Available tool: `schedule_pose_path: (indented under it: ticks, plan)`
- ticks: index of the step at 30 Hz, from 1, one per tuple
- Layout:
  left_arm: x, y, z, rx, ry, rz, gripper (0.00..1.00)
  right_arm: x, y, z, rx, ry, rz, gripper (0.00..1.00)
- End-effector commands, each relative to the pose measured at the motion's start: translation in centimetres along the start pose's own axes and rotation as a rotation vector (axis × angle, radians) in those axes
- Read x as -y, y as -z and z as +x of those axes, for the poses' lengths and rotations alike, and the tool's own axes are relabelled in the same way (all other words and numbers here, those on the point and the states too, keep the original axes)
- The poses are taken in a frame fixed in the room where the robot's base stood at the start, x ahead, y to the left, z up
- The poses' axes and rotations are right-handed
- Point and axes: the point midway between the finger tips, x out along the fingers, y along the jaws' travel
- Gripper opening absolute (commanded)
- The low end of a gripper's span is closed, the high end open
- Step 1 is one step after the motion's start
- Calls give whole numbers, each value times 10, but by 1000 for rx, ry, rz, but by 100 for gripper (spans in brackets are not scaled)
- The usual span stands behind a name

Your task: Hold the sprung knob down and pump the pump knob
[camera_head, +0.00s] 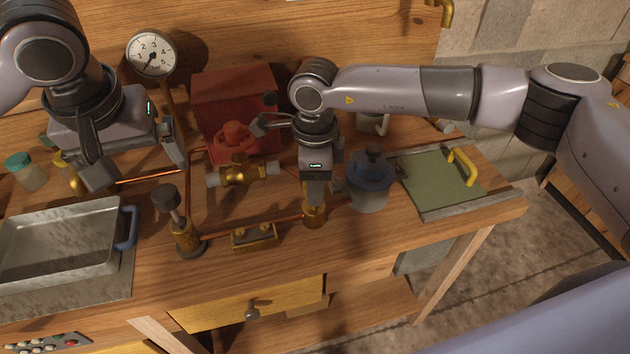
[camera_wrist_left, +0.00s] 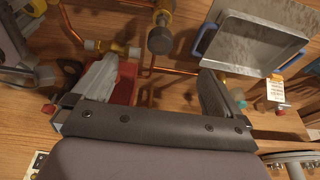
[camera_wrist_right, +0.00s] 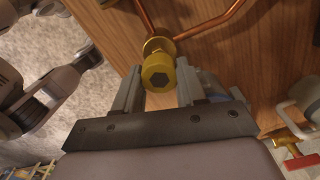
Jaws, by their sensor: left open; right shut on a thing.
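The brass sprung knob (camera_head: 314,213) stands on the bench at the copper pipe. It also shows in the right wrist view (camera_wrist_right: 158,75), between the fingers. My right gripper (camera_head: 315,196) points down and is shut on it; the fingers hide its upper part in the head view. The pump knob (camera_head: 165,197) is dark and sits on a rod above a brass pump body (camera_head: 186,238). It also shows in the left wrist view (camera_wrist_left: 160,40). My left gripper (camera_head: 137,166) is open and empty, behind and to the left of the pump knob, apart from it.
A metal tray (camera_head: 60,280) with blue handles lies left of the pump. A red box (camera_head: 234,100), a brass valve (camera_head: 238,173) and a pressure gauge (camera_head: 152,54) are behind. A blue-topped jar (camera_head: 370,185) stands close right of my right gripper. Copper pipes run between the fittings.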

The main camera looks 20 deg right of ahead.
Motion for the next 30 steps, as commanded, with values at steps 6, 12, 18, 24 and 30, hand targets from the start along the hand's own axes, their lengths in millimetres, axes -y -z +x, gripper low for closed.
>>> schedule_pose_path:
  ticks: [6, 12, 18, 24, 30]
  plan:
    - [0, -2, 7, 0, 0, 0, 100, 0, 2, 10, -6, -2, 1, 9]
    - [0, -4, 12, 0, 0, 0, 100, 0, 2, 16, -7, -3, 1, 9]
    - [0, -4, 14, 0, 0, 0, 87, 0, 2, 20, -8, -3, 2, 9]
    - [0, -4, 14, 0, 0, 0, 73, -1, 3, 20, -10, -4, 2, 9]
    - [0, -2, 13, 24, 8, -84, 73, -1, 3, 20, -11, -5, 2, 9]
